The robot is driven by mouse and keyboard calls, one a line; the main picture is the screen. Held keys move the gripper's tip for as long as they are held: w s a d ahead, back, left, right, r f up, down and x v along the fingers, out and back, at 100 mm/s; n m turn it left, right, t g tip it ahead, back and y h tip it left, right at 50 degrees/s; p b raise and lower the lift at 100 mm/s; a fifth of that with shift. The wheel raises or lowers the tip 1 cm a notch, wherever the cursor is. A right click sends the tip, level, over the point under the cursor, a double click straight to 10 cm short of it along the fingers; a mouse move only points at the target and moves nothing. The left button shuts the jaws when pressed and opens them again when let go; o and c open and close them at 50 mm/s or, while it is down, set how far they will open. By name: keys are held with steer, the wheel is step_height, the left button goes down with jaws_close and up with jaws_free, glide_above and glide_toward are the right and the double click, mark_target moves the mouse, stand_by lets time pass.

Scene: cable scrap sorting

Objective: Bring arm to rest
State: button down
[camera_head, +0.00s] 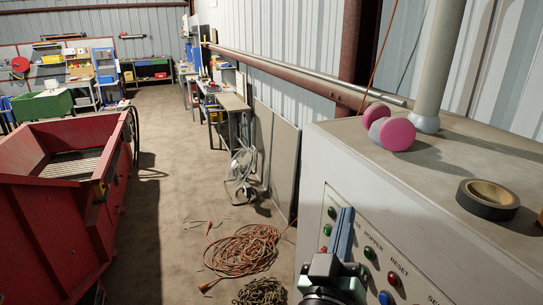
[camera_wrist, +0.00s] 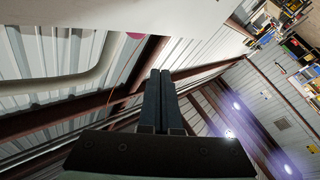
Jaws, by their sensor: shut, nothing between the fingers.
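My gripper (camera_head: 342,232) shows at the bottom of the head view, in front of the control panel of the grey cabinet (camera_head: 318,165). Its fingers point up and are shut with nothing between them. In the wrist view my gripper (camera_wrist: 158,75) also shows shut, its two dark fingers side by side against the wall and roof beams. Whether the fingers touch the panel, I cannot tell. The panel carries several coloured buttons, including a red one (camera_head: 392,278) and a blue one (camera_head: 385,298), to the right of my gripper.
Pink earmuffs (camera_head: 397,134) and a roll of dark tape (camera_head: 488,199) lie on the cabinet top. A red hopper (camera_head: 50,220) stands at left. Coiled orange cable (camera_head: 245,250) and a dark chain pile (camera_head: 262,292) lie on the floor.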

steer(key=s+a+r+t+y, duration=0.2)
steer(key=s+a+r, duration=0.2)
steer(key=r, duration=0.5)
steer(key=s+a+r+t+y+b, duration=0.1)
steer(key=s+a+r+t+y, duration=0.2)
steer(key=r, duration=0.7)
steer(key=s+a+r+t+y, duration=0.2)
steer(key=s+a+r, duration=0.3)
steer(key=r, duration=0.5)
steer(key=shift+s+r+m+t+y, duration=0.15)
steer(key=shift+s+m+t+y, duration=0.35)
steer(key=shift+s, duration=0.65)
